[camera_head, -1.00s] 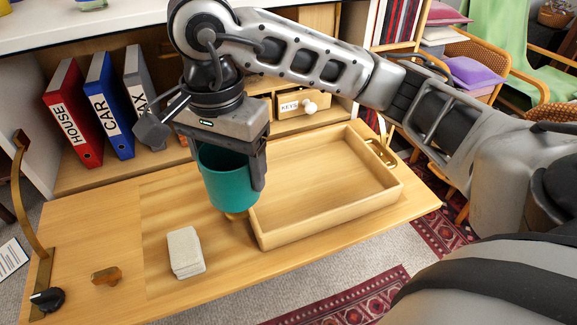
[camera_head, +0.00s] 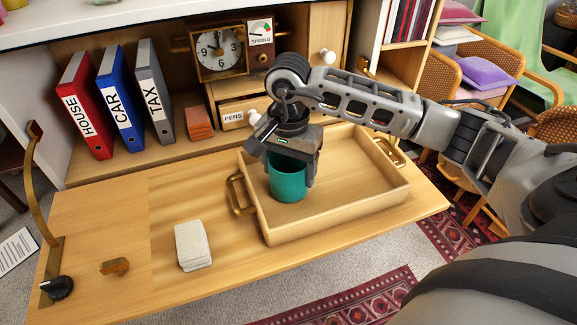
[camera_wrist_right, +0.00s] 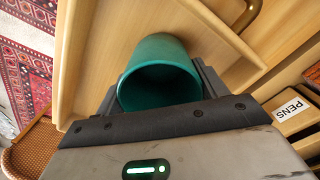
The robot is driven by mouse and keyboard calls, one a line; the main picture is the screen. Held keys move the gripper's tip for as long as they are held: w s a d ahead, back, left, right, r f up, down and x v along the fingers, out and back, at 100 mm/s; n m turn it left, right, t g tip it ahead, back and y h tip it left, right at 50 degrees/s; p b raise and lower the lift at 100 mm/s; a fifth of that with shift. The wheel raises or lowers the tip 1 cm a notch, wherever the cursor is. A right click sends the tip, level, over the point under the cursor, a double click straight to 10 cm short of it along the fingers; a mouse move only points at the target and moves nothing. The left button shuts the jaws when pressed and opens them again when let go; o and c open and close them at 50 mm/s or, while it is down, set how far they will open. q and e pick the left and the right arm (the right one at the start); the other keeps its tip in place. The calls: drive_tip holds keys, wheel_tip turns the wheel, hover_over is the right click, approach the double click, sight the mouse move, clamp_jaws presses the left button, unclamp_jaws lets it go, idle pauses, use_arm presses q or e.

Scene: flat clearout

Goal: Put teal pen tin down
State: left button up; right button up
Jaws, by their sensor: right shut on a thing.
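The teal pen tin (camera_head: 288,184) is an open-topped cylinder, upright in the left part of the wooden tray (camera_head: 350,204) in the head view. My right gripper (camera_head: 290,172) is shut on it from above, one finger on each side. The right wrist view shows the tin (camera_wrist_right: 158,72) between both fingers, its mouth facing the camera and its inside empty. The tin's base appears at or just above the tray floor; I cannot tell if it touches. My left gripper is not in view.
The tray has raised walls and brass handles (camera_head: 238,195). A pale stack of cards (camera_head: 192,245) lies left of it on the desk flap. Behind stand red, blue and grey binders (camera_head: 121,100), a clock (camera_head: 217,50) and a drawer marked PENS (camera_head: 237,115).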

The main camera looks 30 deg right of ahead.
drive_tip(key=shift+f, duration=0.1)
drive_tip(key=shift+f+b, duration=0.25)
drive_tip(key=shift+b, duration=0.1)
drive_tip(key=o, duration=1.1)
drive_tip(key=shift+r, duration=0.1)
drive_tip(key=shift+r+p, duration=0.2)
drive_tip(key=shift+p, duration=0.15)
wheel_tip(320, 180, up, 12)
drive_tip(key=shift+f, duration=0.1)
